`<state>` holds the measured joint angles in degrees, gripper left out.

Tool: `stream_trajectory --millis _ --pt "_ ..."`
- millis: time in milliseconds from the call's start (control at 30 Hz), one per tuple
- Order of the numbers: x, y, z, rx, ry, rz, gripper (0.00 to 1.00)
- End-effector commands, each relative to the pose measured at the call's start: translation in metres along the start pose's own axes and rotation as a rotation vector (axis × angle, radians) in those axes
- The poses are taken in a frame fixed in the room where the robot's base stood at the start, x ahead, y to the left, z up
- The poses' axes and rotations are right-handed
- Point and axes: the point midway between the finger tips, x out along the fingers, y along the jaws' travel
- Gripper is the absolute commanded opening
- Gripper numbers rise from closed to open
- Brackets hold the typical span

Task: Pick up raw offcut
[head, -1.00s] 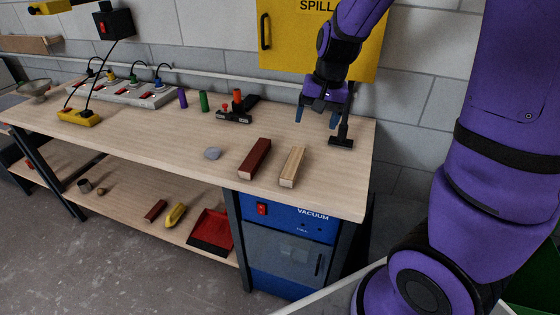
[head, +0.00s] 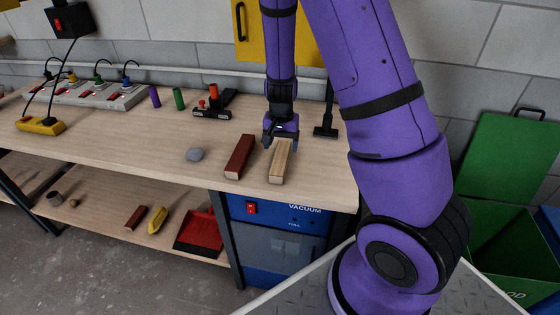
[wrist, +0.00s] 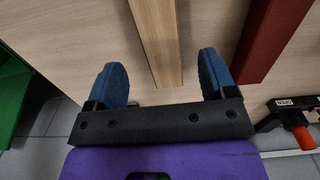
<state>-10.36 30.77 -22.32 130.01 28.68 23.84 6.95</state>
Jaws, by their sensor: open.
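The raw offcut (head: 280,163) is a bare, light wood batten lying on the workbench, just right of a dark red painted batten (head: 239,157). My gripper (head: 281,143) is over the far end of the raw offcut in the head view. In the wrist view my gripper (wrist: 163,80) is open, with one blue finger on each side of the raw offcut (wrist: 157,35), and nothing is held. The red batten (wrist: 268,40) lies outside the right finger there. I cannot tell the exact height of the fingers above the bench.
The workbench (head: 120,140) also carries a grey stone-like lump (head: 195,154), a clamp-like black and orange tool (head: 212,106), purple and green cylinders and a power strip (head: 85,94). A black stand (head: 326,125) is right of my gripper.

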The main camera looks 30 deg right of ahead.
Motion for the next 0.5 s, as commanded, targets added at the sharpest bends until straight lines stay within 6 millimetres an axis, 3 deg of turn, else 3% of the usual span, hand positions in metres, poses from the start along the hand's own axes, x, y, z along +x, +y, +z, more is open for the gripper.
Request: stream_trajectory --millis 167,500 --pt "0.01 0.0 0.0 0.001 0.0 0.0 0.78" --pt "0.052 -0.001 -0.001 0.0 0.0 0.001 0.78"
